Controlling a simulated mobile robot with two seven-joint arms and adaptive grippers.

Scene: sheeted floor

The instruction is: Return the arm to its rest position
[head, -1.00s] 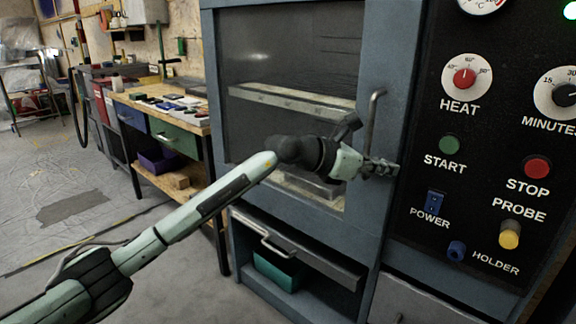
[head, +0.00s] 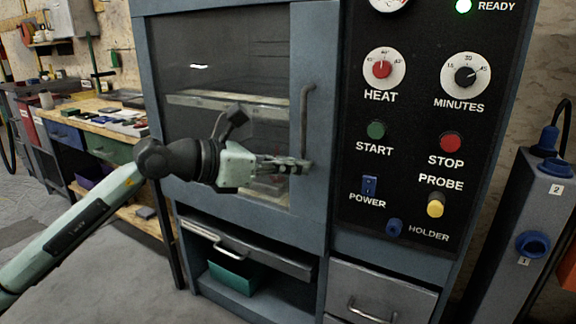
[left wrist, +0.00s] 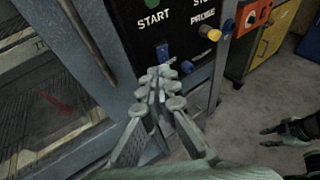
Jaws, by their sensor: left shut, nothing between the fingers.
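My left arm reaches in from the left in the head view. Its gripper (head: 300,166) is shut and empty in front of the oven, by the lower end of the vertical door handle (head: 306,120). I cannot tell whether it touches the handle. In the left wrist view the closed fingers (left wrist: 160,88) point toward the control panel below the START label. Another gripper, my right one (left wrist: 285,129), shows at the right edge of the left wrist view, low over the floor, with its fingers apart.
The oven door (head: 235,60) is closed. A partly open drawer (head: 250,250) sits below. A workbench (head: 90,110) stands left and a grey unit (head: 520,230) right. Floor at lower left is clear.

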